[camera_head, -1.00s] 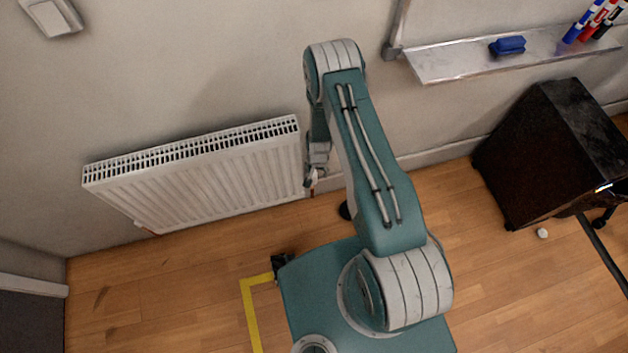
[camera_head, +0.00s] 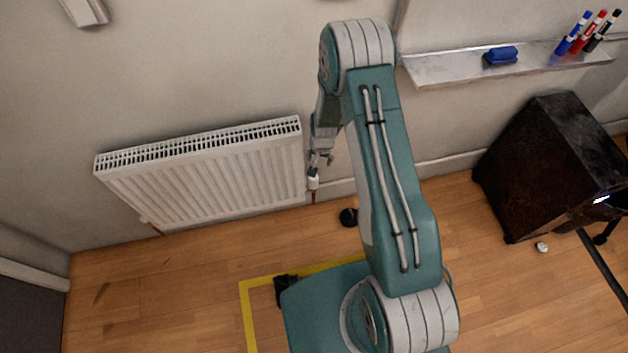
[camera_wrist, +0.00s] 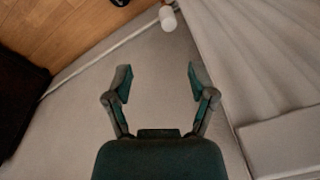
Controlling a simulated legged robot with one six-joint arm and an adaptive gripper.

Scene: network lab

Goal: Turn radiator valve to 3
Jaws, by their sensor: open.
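The white radiator (camera_head: 210,180) hangs low on the wall at the left of the head view. The white radiator valve (camera_head: 313,181) sits at its lower right end, on a copper-coloured pipe. In the wrist view the valve (camera_wrist: 168,18) is at the top, ahead of the fingertips and apart from them. My gripper (camera_head: 322,158) is open and empty, above the valve and beside the radiator's right end. In the wrist view the open fingers (camera_wrist: 158,82) have bare wall between them. The valve's number marks are too small to read.
A black cabinet (camera_head: 550,165) stands at the right. A whiteboard tray (camera_head: 450,69) with a blue eraser (camera_head: 501,55) and several markers juts from the wall. A small black object (camera_head: 349,217) is on the floor near the valve. Yellow tape (camera_head: 248,315) marks the wooden floor.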

